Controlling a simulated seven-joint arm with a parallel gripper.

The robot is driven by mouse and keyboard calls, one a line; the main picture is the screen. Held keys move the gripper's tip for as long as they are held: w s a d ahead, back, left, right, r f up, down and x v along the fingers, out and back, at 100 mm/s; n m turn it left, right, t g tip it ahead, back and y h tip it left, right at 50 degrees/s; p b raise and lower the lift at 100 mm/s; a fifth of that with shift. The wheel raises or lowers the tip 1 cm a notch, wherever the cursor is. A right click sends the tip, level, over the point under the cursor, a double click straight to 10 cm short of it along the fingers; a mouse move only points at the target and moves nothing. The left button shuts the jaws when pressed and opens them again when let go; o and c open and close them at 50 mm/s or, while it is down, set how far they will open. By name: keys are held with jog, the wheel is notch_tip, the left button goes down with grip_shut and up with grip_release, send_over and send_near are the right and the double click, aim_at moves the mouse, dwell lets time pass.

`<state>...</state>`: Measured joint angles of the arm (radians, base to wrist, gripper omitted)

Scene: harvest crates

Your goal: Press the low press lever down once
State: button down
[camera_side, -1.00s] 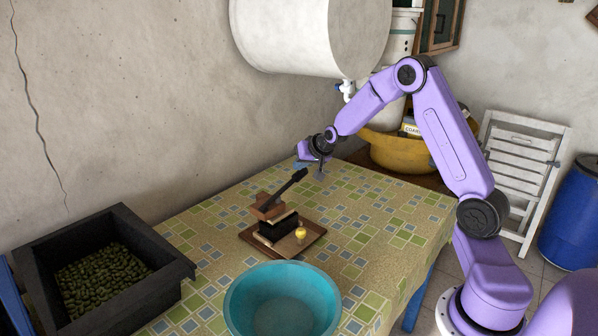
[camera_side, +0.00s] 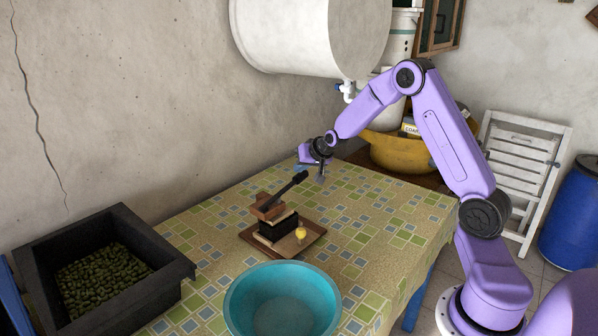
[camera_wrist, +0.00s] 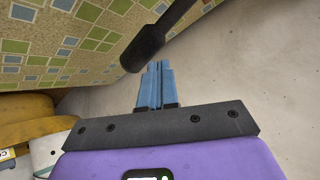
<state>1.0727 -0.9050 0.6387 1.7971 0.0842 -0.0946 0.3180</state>
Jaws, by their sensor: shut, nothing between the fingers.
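The low press (camera_side: 273,224) stands on a brown tray (camera_side: 312,231) on the patterned table. Its black lever (camera_side: 288,189) slants up to the right and ends in a thicker grip. A small yellow piece (camera_side: 300,233) is on the tray beside the press. My gripper (camera_side: 321,178) is a little to the right of the lever's raised end, apart from it. In the wrist view the blue fingers (camera_wrist: 157,68) are together with nothing between them, and the lever's grip (camera_wrist: 143,50) is close past their tips. Whether they differ in height is hard to tell.
A teal basin (camera_side: 283,300) stands at the table's front. A dark crate of green produce (camera_side: 103,283) is at the left. A white tank (camera_side: 310,35) hangs on the wall above. The table right of the press is clear.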

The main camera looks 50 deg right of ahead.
aim_at(302, 175)
jog(key=shift+s+d+f, duration=0.1)
jog(key=shift+d+f, duration=0.2)
jog(key=shift+f, duration=0.65)
jog(key=shift+d+f, duration=0.25)
jog(key=shift+f, duration=0.7)
jog(key=shift+s+d+f, duration=0.1)
jog(key=shift+d+f, duration=0.2)
jog(key=shift+f, duration=0.65)
dwell(3.1)
jog(key=shift+w, duration=0.1)
jog(key=shift+a+r, duration=0.25)
jog(key=shift+r, duration=0.4)
jog(key=shift+a+r, duration=0.25)
jog(key=shift+r, duration=0.35)
jog(key=shift+a+r, duration=0.25)
jog(key=shift+r, duration=0.65)
jog(key=shift+a+r, duration=0.25)
jog(key=shift+r, duration=0.7)
jog(key=shift+a+r, duration=0.25)
jog(key=shift+r, duration=0.65)
